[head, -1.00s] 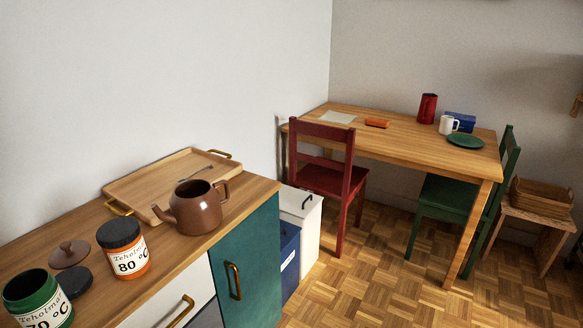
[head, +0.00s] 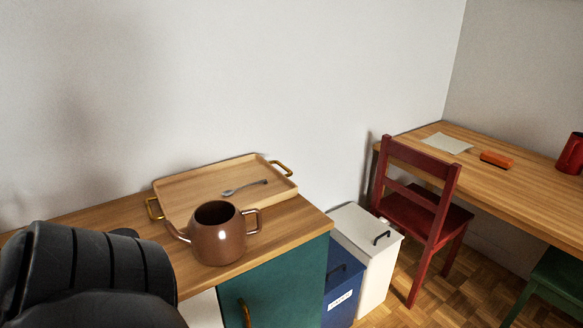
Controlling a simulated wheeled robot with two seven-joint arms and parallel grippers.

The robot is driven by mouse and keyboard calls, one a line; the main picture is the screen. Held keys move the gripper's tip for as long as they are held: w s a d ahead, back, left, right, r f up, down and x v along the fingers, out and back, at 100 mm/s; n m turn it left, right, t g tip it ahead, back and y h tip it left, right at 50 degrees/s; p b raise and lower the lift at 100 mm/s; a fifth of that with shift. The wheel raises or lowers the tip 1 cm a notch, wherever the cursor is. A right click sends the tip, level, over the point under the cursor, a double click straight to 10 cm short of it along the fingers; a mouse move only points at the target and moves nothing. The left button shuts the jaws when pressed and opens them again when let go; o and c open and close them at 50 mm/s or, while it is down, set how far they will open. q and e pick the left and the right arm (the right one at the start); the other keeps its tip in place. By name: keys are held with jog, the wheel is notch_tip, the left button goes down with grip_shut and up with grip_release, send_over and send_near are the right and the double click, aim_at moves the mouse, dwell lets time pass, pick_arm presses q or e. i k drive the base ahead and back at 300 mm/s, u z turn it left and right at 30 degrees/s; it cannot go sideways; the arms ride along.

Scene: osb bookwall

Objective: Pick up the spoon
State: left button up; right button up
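The spoon (head: 244,188) is small and grey. It lies on the wooden tray (head: 180,188), toward the tray's right half, behind the brown teapot (head: 222,244). The tray has brass handles and rests on the wooden counter near the wall. The teapot is open at the top and stands at the tray's front edge, its spout to the left and handle to the right. A dark part of my arm fills the lower left of the head view. Neither gripper's fingers show in the head view.
The counter (head: 284,234) ends at the right above a teal cabinet door. Lower down stand a blue bin (head: 342,285) and a white bin (head: 366,243). A red chair (head: 418,210) stands by a wooden table (head: 478,140) with paper and an orange object.

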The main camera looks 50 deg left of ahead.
aim_at(227, 193)
jog(key=i, duration=2.2)
jog(key=u, duration=1.6)
jog(key=i, duration=0.5)
jog(key=u, duration=2.85)
